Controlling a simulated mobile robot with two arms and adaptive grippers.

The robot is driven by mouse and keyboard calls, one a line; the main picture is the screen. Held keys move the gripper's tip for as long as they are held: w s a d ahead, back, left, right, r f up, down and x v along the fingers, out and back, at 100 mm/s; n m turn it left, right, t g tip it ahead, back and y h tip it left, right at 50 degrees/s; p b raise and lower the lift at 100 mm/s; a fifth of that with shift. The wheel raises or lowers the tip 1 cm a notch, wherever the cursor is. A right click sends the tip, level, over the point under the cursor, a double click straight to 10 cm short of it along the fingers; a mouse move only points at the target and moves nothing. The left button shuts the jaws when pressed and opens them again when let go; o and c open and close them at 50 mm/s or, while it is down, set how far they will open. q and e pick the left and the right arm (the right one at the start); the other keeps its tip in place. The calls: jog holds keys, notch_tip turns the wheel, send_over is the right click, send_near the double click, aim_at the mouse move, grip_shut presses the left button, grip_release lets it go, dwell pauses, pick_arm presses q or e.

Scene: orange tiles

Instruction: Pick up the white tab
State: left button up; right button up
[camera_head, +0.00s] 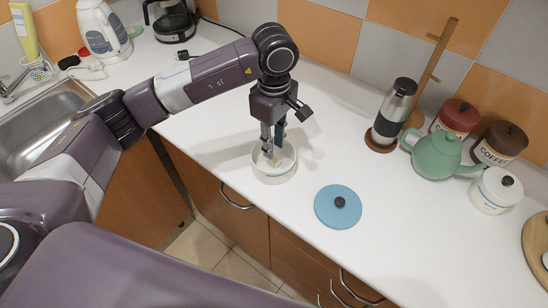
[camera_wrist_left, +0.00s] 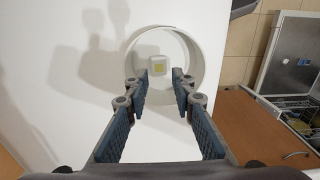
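The white tab (camera_wrist_left: 157,65), a small pale piece with a yellow patch, lies inside a round white canister (camera_wrist_left: 196,58) in the left wrist view. In the head view the canister (camera_head: 274,178) stands open on the counter, and the tab cannot be made out clearly behind the fingers. My left gripper (camera_head: 271,152) points down into the canister's mouth. In the left wrist view its fingers (camera_wrist_left: 162,88) are open, apart and empty, with the tab beyond the tips. My right gripper is not in view.
A blue lid (camera_head: 330,208) with a dark knob lies right of the canister. A green teapot (camera_head: 435,155), a steel flask (camera_head: 394,115) and several lidded jars stand farther right. A kettle (camera_head: 103,32) and coffee maker (camera_head: 173,22) stand back left. The counter's middle is clear.

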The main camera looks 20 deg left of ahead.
aim_at(274, 160)
pick_arm(q)
notch_tip(274, 160, down, 4)
jog(key=shift+w+a+f+p, duration=0.1)
jog(key=shift+p, duration=1.1)
jog(key=shift+f, duration=0.55)
jog(key=c, duration=0.5)
